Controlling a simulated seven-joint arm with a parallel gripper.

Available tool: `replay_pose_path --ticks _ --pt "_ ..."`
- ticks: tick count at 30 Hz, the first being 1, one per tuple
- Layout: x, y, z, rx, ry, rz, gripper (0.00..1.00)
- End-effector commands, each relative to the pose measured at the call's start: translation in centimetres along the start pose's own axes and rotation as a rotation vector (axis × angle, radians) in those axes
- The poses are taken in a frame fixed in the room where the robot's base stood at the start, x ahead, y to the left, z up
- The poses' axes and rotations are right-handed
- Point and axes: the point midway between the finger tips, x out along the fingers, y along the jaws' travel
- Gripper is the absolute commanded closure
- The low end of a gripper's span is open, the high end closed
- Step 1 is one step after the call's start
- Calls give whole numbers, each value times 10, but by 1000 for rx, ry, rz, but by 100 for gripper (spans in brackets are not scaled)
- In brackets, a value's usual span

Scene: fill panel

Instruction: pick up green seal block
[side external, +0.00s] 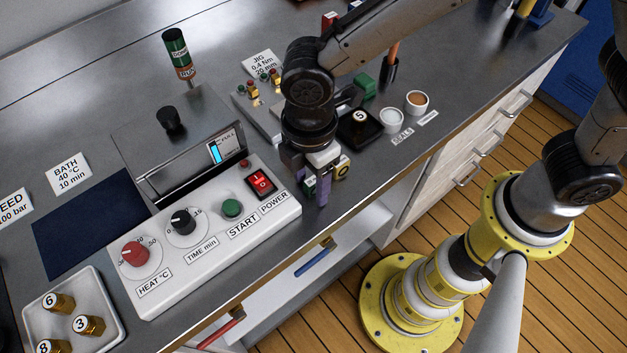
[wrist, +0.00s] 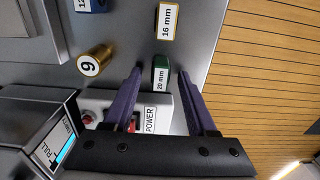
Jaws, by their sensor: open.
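The green seal block (wrist: 161,76), with a white label reading 20 mm, stands beyond the control panel's POWER end in the wrist view. It lies between the tips of my gripper's two purple fingers (wrist: 159,74), with a gap on either side. In the side external view my gripper (side external: 315,190) points down near the panel's right end, close to the bench's front edge. It is open and empty. The block is mostly hidden there by the fingers. How far the fingertips are above it I cannot tell.
A yellow block (side external: 342,168) is close behind my gripper; in the wrist view the yellow block (wrist: 168,20) reads 16 mm. A gold numbered cylinder (wrist: 96,60) and a blue block (wrist: 90,5) are nearby. The control panel (side external: 215,235) stands left of my gripper.

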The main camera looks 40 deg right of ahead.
Motion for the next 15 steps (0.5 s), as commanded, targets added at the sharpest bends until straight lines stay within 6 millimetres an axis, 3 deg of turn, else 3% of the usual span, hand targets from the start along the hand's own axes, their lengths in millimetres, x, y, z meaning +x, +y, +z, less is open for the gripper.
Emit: replay_pose_path --ticks 8,15 --pt "2 0 0 0 0 0 44" --pt "2 0 0 0 0 0 88"
